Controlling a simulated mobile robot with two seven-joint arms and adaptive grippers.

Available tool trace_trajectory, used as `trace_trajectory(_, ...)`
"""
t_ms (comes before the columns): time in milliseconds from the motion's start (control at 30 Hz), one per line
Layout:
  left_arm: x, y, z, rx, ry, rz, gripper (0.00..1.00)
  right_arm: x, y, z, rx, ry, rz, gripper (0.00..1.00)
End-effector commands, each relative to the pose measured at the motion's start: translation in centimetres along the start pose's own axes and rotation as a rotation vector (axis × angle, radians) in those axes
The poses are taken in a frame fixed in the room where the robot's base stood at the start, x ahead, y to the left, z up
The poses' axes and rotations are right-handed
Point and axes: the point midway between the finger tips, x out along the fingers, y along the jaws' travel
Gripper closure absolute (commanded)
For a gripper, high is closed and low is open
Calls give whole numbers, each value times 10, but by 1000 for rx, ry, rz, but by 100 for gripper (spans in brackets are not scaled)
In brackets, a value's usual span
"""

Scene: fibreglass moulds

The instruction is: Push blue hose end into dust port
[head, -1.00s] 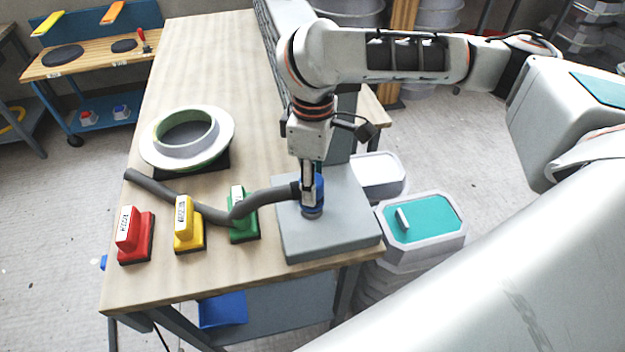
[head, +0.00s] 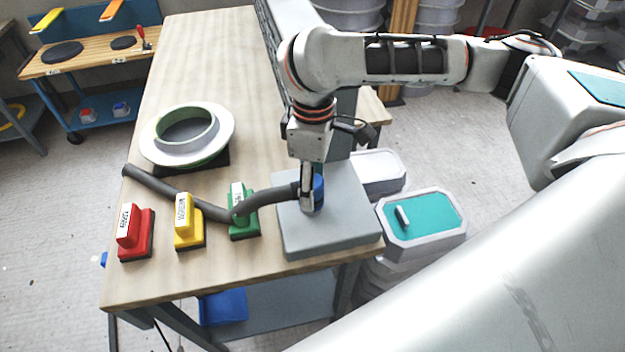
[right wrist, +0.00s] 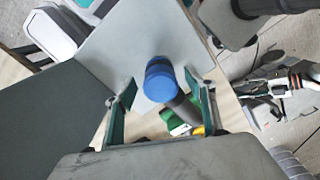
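The blue hose end (head: 319,188) stands upright on the grey block (head: 345,236) at the table's front right corner. A grey hose (head: 268,196) runs left from it, past the green block. In the right wrist view the blue end (right wrist: 160,78) shows from above. My right gripper (head: 310,205) reaches down around the blue end. In the right wrist view its fingers (right wrist: 160,80) stand apart, with a gap on both sides of the blue end. The dust port is hidden beneath the blue end, so I cannot tell how deep it sits. My left gripper is not in view.
Red (head: 133,232), yellow (head: 188,222) and green (head: 242,212) handled blocks stand along the table's front. A round mould (head: 160,150) lies behind them. A bin with a teal lid (head: 437,212) stands right of the table. The table's left back is clear.

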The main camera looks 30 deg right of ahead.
Motion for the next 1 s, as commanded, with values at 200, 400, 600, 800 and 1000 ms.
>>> trace_trajectory(200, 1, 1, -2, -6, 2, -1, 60, 0, 0, 0, 0, -1, 0, 45)
trace_trajectory(400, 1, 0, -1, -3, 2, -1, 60, -14, 1, -1, 0, 2, 3, 45)
trace_trajectory(600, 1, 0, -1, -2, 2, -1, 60, -47, 1, -1, 1, 4, 4, 45)
trace_trajectory(800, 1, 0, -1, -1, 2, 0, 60, -81, 1, -1, 1, 3, 5, 45)
trace_trajectory(1000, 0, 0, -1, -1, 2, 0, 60, -107, 1, 0, 1, 1, 2, 45)
